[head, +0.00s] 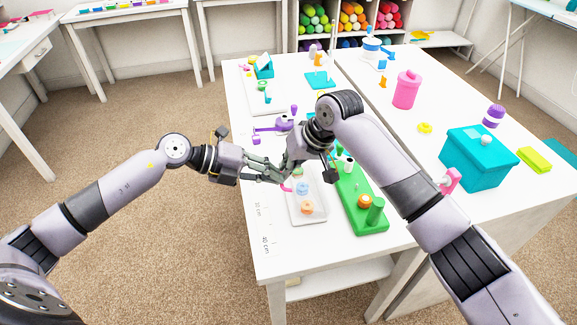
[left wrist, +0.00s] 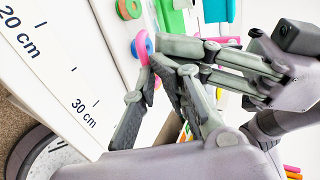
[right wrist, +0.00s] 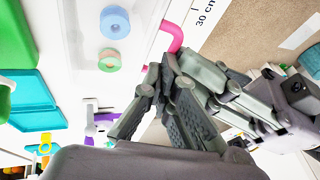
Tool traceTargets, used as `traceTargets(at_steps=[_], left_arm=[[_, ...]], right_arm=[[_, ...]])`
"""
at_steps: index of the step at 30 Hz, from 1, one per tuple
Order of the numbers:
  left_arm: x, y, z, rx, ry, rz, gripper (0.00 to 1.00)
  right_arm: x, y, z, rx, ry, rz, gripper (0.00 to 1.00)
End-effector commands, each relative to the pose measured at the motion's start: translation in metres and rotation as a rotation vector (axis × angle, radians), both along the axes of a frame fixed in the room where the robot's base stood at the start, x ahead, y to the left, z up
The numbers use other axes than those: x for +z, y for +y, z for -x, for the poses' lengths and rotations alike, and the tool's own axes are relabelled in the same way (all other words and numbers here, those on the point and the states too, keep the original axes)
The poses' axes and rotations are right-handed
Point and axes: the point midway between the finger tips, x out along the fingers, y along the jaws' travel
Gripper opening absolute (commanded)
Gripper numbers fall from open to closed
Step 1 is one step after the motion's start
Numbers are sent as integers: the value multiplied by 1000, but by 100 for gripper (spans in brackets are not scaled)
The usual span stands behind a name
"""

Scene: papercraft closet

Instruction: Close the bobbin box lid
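The bobbin box (head: 294,214) is a pale, shallow box on the white table, holding an orange bobbin (head: 307,207), a blue bobbin (head: 303,188) and a green one. I cannot clearly make out its lid. A curved pink handle (head: 287,189) projects at its left side; it also shows in the right wrist view (right wrist: 173,37). My left gripper (head: 284,177) is at this handle, its fingertips close together; I cannot tell if they grip it. My right gripper (right wrist: 161,66) has its fingertips together beside the handle, with nothing clearly between them. The two grippers are very close and overlap.
A green stand (head: 362,205) with spools stands right of the box. Purple items (head: 284,123) and a teal mat (head: 319,80) lie farther back. A teal box (head: 482,158) stands on the right. The front-left table edge, with printed ruler marks, is bare.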

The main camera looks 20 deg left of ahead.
Motion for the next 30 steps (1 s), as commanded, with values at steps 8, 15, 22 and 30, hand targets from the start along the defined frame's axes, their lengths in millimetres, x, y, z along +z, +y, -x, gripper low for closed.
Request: traceTargets(at_steps=[8,15,22,30], left_arm=[[0,-2,0,0,-1,5,28],[0,-1,0,0,-1,3,28],[10,18,11,2,2,-1,28],[27,50,30,1,4,-1,28]], right_arm=[[1,4,4,9,5,-7,0],[1,3,3,7,4,-5,0],[1,2,2,4,2,-3,0],[1,1,1,3,1,-2,0]])
